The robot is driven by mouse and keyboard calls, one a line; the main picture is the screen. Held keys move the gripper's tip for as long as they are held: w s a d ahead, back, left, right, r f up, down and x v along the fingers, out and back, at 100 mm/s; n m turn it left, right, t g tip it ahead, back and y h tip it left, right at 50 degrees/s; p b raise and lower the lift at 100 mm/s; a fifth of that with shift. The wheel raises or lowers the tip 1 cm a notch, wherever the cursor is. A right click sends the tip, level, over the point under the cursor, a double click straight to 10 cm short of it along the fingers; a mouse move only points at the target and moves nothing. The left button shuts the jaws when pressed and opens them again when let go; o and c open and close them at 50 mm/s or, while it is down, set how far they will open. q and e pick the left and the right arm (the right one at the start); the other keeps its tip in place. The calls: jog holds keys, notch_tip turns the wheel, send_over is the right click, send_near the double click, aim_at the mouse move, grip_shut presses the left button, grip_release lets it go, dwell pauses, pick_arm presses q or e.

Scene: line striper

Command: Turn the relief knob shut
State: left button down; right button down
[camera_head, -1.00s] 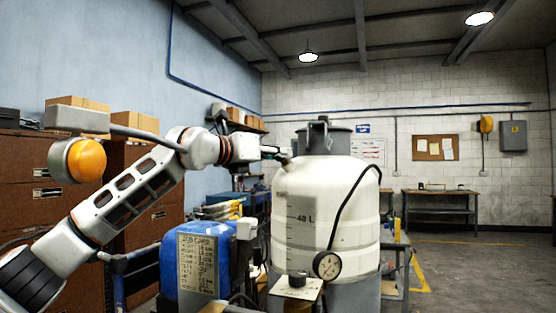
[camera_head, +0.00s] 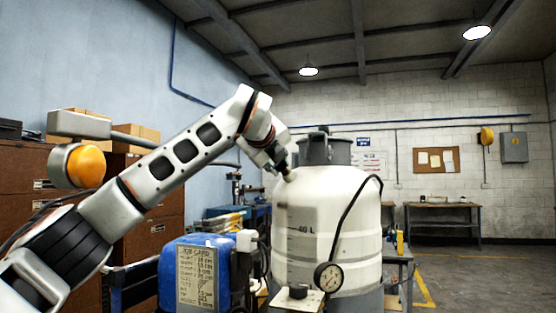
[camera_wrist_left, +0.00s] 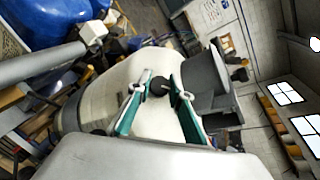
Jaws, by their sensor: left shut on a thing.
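The white tank (camera_head: 340,225) with a dark lid collar (camera_head: 335,150) stands in the middle of the head view. My left gripper (camera_head: 289,174) is at the tank's upper left shoulder, with its arm reaching in from the left. In the left wrist view the green fingers of my left gripper (camera_wrist_left: 159,88) are on either side of a small dark round knob (camera_wrist_left: 158,86), the relief knob, and are shut on it. The knob is on the white tank shoulder beside the collar. In the head view the gripper hides the knob. My right gripper is not in view.
A pressure gauge (camera_head: 327,276) on a black hose hangs at the tank's front. A blue container (camera_head: 225,262) with a printed card stands left of the tank. An orange beacon (camera_head: 86,166) is at the left. Open floor lies to the right.

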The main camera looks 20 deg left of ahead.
pick_arm(q)
jog(key=n+g+p, duration=0.1)
jog(key=n+g+y+p, duration=0.1)
jog(key=n+p, duration=0.1)
jog(key=shift+r+n+y, duration=0.25)
jog(key=shift+n+y, duration=0.05)
jog(key=n+g+p, duration=0.1)
jog(key=n+p, duration=0.1)
jog(key=shift+f+g+y+p, duration=0.2)
jog(key=shift+g+y+p, duration=0.1)
jog(key=shift+g+p, duration=0.1)
jog(key=shift+f+n, duration=0.1)
jog(key=shift+n, duration=0.3)
jog(key=c, duration=1.8)
grip_release()
jog(key=v, duration=1.2)
jog(key=shift+w, duration=0.15)
